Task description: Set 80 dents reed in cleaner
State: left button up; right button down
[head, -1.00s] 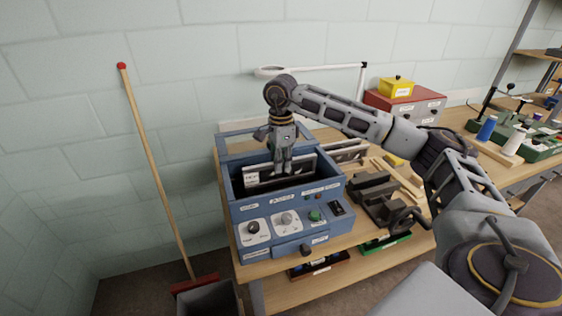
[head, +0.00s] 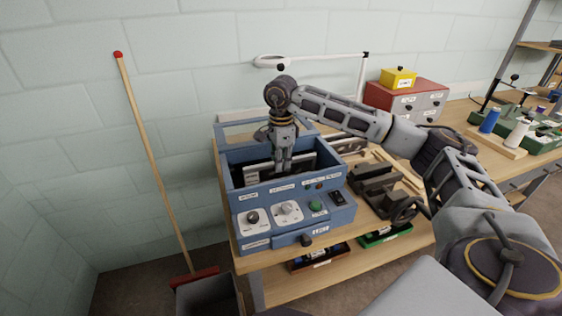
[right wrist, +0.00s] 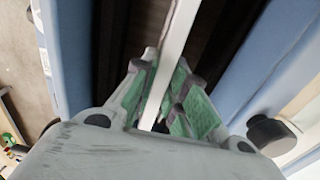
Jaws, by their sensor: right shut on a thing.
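The cleaner is a blue box (head: 235,218) with an open top, standing at the left end of the wooden bench. Its front panel carries knobs, a green button and a black switch. My right gripper (head: 283,169) points down into the open top, shut on the reed (head: 258,172), a pale framed strip now mostly down inside the box walls. In the right wrist view, the green finger pads (right wrist: 165,105) close on the reed's light bar (right wrist: 177,45), with a dark cavity around it. Whether the reed touches the bottom is hidden. My left gripper is not in view.
A dark vise (head: 375,190) stands right of the cleaner, with another framed strip (head: 347,145) behind it. A red and grey drawer box (head: 405,98) with a yellow box on top is farther back. A broom (head: 150,160) leans on the wall at left.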

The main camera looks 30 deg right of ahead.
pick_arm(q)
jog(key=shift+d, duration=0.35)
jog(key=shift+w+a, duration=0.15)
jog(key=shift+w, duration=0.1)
pick_arm(e)
jog(key=shift+f, duration=0.1)
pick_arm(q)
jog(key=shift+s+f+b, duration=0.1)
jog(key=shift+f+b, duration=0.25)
pick_arm(e)
jog(key=shift+f, duration=0.4)
jog(key=c, duration=1.4)
grip_release()
jog(key=shift+o, duration=0.2)
notch_tip(320, 180, up, 12)
